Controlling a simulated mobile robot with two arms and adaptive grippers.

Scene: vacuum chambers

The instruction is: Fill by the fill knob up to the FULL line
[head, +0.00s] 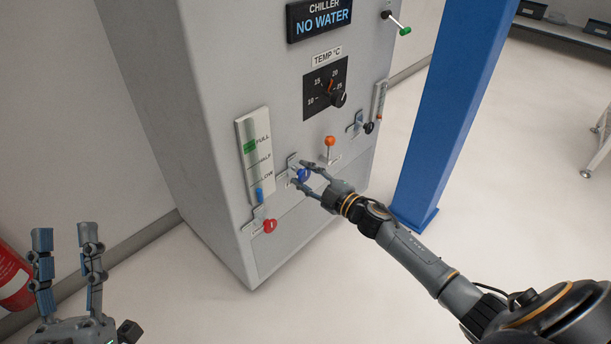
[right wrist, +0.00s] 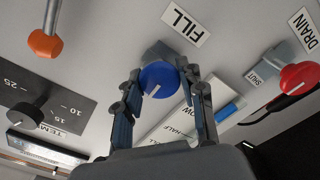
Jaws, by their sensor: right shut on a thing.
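The blue fill knob (head: 304,175) is on the front of the grey chiller cabinet, under a FILL label in the right wrist view. My right gripper (head: 300,174) is shut on the fill knob (right wrist: 160,80), with a finger on each side. The level gauge (head: 247,135) left of it has a green patch at FULL, then HALF and LOW marks. Its blue water column (head: 259,195) stands low, below the LOW mark. The display (head: 320,17) reads CHILLER NO WATER. My left gripper (head: 67,240) is open and empty at the lower left, away from the cabinet.
A red drain knob (head: 269,226) sits below the gauge. An orange-tipped lever (head: 330,142), a black temperature dial (head: 338,98) and a green-tipped lever (head: 404,31) are also on the front. A blue post (head: 455,110) stands right of the cabinet. A red cylinder (head: 12,278) is at the left edge.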

